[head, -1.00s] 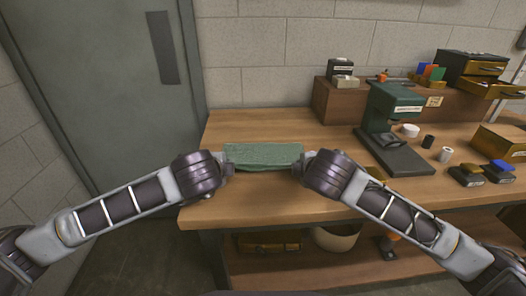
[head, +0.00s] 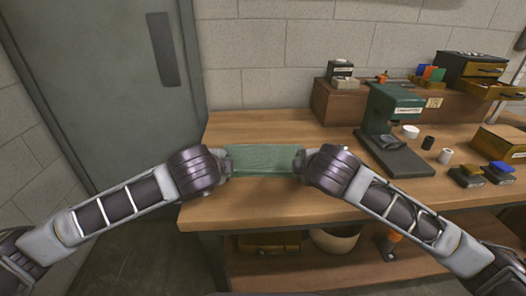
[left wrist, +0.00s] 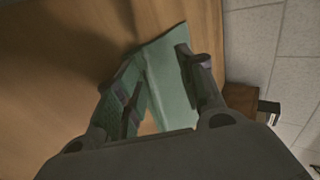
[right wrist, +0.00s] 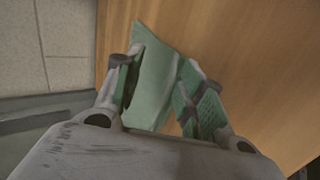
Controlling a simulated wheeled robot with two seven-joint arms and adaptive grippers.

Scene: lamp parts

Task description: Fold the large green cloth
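The green cloth (head: 264,160) lies as a flat strip on the wooden workbench near its front left, between my two grippers. My left gripper (head: 228,163) is at its left end and my right gripper (head: 300,163) at its right end. In the left wrist view the cloth (left wrist: 168,75) shows between the spread fingers of the left gripper (left wrist: 160,60). In the right wrist view the cloth (right wrist: 152,80) shows between the spread fingers of the right gripper (right wrist: 155,75). Both fingertip pairs stand apart. The cloth's ends are partly hidden by the grippers in the head view.
The workbench (head: 235,125) is clear behind the cloth. A green press-like machine (head: 392,115) stands to the right, with small white and black parts near it. A wooden riser (head: 345,105) with boxes and drawers is at the back right. A shelf below holds a bowl (head: 335,238).

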